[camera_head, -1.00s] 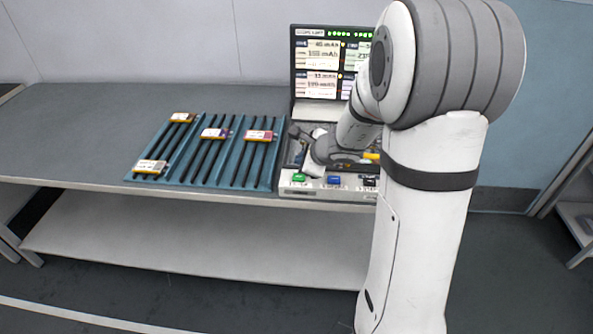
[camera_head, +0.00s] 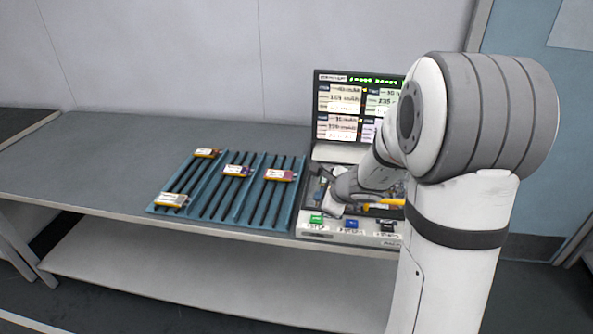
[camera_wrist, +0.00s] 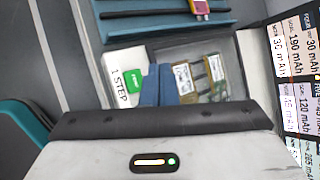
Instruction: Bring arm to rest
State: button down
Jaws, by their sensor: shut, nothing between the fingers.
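My gripper (camera_wrist: 159,88) is shut and empty. In the wrist view its two blue fingertips sit close together over the open bay of the tester (camera_head: 310,232), beside the green button (camera_wrist: 137,78). In the head view my arm reaches down from the right, with its wrist low over the tester's bay, and hides part of it. The fingertips cannot be made out there. In the wrist view, yellow-labelled parts (camera_wrist: 185,78) lie in the bay just right of the fingers; whether the fingers touch anything is unclear.
A blue rack (camera_head: 236,219) with black rails stands left of the tester on the grey bench (camera_head: 110,150). Several labelled pouch cells (camera_head: 279,175) lie on it. The tester's lit screen (camera_head: 340,105) stands upright behind the bay. The bench's left part is clear.

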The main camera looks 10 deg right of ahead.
jog(key=s+a+r+n+g+y, duration=0.25)
jog(key=s+a+r+n, duration=0.4)
jog(key=s+n, duration=0.45)
jog(key=s+d+n+g+h, duration=0.1)
jog(key=s+d+n+h, duration=0.1)
jog(key=s+n, duration=0.3)
jog(key=s+d+r+n+g+h, duration=0.1)
jog(key=s+d+n+g+h, duration=0.1)
jog(key=s+n, duration=0.4)
jog(key=s+d+h, duration=0.1)
jog(key=s+h, duration=0.1)
jog(key=s, duration=0.3)
jog(key=shift+s+d+r, duration=0.15)
jog(key=shift+d, duration=0.1)
